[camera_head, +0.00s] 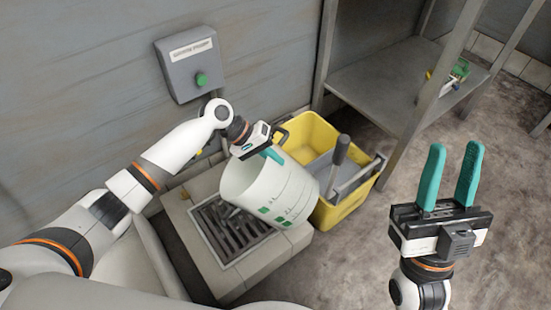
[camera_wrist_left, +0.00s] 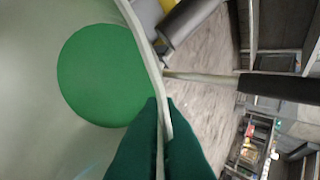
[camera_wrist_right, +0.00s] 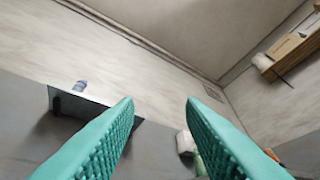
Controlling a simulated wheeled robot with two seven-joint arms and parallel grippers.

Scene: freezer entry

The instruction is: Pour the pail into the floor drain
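The pail (camera_head: 268,190) is white with green marks on its side. It is held tilted above the floor drain (camera_head: 228,240), a dark slotted grate set in a raised pale block, and hides part of it. My left gripper (camera_head: 271,154) is shut on the pail's rim. In the left wrist view, the dark green fingers (camera_wrist_left: 160,150) pinch the pail wall (camera_wrist_left: 150,55), and a round green area (camera_wrist_left: 100,75) shows inside; I cannot tell whether it is liquid. My right gripper (camera_head: 452,178) is open and empty, away from the pail; its teal fingers (camera_wrist_right: 160,120) are spread apart.
A yellow mop bucket (camera_head: 307,135) with a grey wringer (camera_head: 350,178) stands right behind the pail. A grey box with a green button (camera_head: 201,79) is on the wall. A metal shelf (camera_head: 385,85) is at the back right. The floor (camera_head: 345,260) at front right is clear.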

